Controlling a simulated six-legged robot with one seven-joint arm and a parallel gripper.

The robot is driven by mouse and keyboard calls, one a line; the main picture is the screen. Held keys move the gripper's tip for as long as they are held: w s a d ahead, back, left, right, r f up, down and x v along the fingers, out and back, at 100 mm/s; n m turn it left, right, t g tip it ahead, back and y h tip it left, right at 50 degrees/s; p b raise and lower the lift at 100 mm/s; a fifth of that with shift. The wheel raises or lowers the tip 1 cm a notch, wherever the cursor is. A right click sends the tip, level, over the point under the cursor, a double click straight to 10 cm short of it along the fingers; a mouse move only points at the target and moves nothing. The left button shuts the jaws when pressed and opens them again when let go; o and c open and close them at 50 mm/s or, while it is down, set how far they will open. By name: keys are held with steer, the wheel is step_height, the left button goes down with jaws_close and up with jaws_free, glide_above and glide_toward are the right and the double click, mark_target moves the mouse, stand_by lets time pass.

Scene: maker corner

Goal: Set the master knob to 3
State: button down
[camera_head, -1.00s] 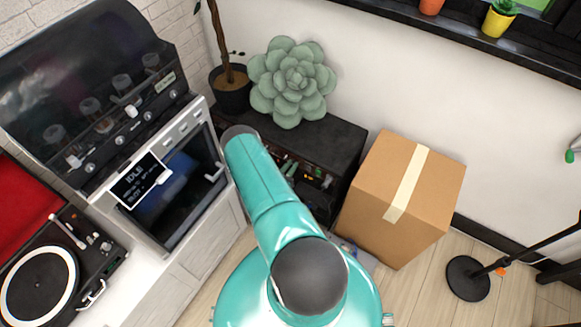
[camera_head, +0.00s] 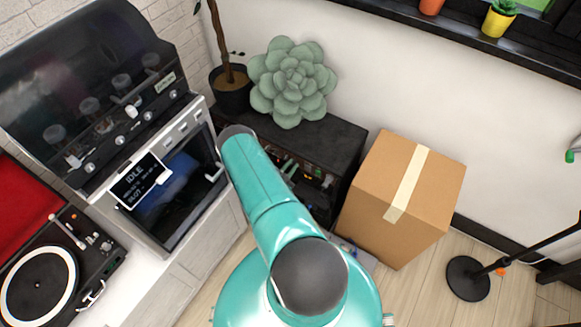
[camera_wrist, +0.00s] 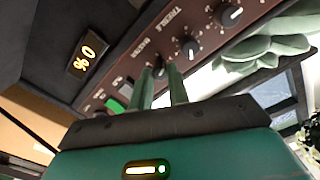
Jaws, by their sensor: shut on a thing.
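The master knob (camera_wrist: 158,68) is a small dark knob on a brown-red amplifier panel (camera_wrist: 210,32) in the wrist view, beside a label that seems to read MASTER. My gripper (camera_wrist: 163,72) has its two green fingers shut on this knob, one on each side. The fingers partly hide the knob, and its pointer cannot be made out. An orange lit display (camera_wrist: 87,54) on the amplifier shows 0 and a percent sign. In the head view the amplifier (camera_head: 312,175) is partly hidden behind my teal arm.
Along the panel are another knob (camera_wrist: 190,46) by the TREBLE label, a further knob (camera_wrist: 231,14) and a green lit switch (camera_wrist: 115,106). A cardboard box (camera_head: 385,235) stands close on the right.

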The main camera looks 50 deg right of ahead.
steer(key=m, duration=0.5)
steer(key=shift+m, duration=2.3)
steer(key=c, duration=1.3)
jaws_free()
steer(key=shift+c, duration=0.2)
steer(key=shift+a, duration=0.1)
steer(key=s+a, duration=0.1)
steer(key=a, duration=1.2)
steer(key=shift+s+a+r, duration=0.2)
steer(key=shift+a+r, duration=0.05)
steer(key=shift+a, duration=0.05)
